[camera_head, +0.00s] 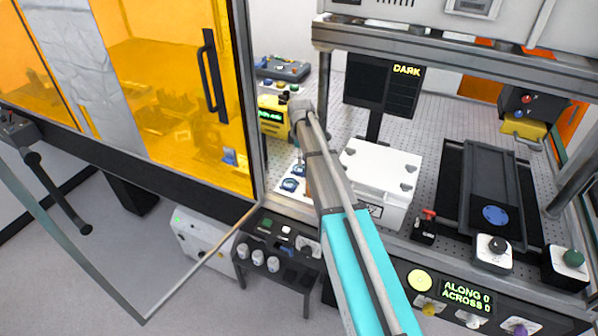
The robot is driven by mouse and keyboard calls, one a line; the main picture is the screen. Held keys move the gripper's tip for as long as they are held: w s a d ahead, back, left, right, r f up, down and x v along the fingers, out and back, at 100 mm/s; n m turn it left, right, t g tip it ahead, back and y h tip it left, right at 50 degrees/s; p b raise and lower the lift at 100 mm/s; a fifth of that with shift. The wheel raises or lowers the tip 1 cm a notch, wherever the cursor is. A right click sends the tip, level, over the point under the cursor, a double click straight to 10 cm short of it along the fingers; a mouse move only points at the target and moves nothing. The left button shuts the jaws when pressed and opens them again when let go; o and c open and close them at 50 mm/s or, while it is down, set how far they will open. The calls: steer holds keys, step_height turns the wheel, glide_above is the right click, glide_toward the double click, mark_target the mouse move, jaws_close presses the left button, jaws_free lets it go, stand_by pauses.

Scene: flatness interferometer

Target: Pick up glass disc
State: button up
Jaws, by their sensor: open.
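Two small dark-blue round pieces lie on a white sheet or tray left of my arm. The nearer piece (290,185) and the farther piece (299,170) may be glass discs, but they are too small to be sure. A larger blue disc (495,215) sits on a dark slide at the right; I cannot tell whether it is glass. My arm reaches up from the bottom middle across the bench, its far end above the white tray's back. My gripper's fingers cannot be made out; the arm hides that area.
A white block (382,165) stands right of my arm. A dark display reading DARK (384,85) rises behind it. A yellow device (273,117) stands behind the tray. Metal frame posts and an overhead beam (420,45) enclose the bench. An orange-glazed enclosure (150,90) is at left.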

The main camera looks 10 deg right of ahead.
mark_target(300, 168)
steer(key=shift+f, duration=0.1)
steer(key=shift+a+f+b, duration=0.1)
steer(key=shift+f+b, duration=2.4)
steer(key=shift+b, duration=0.15)
steer(key=c, duration=1)
steer(key=shift+r, duration=0.25)
step_height(300, 168, up, 2)
steer(key=p, duration=0.2)
steer(key=shift+r+p, duration=0.1)
steer(key=shift+p, duration=0.25)
steer(key=s+r+p, duration=0.3)
steer(key=s, duration=0.1)
steer(key=s+r+p, duration=0.4)
steer(key=s, duration=0.1)
steer(key=s+a+r+p, duration=0.1)
steer(key=s+r+p, duration=0.2)
steer(key=s, duration=0.2)
steer(key=shift+r, duration=0.15)
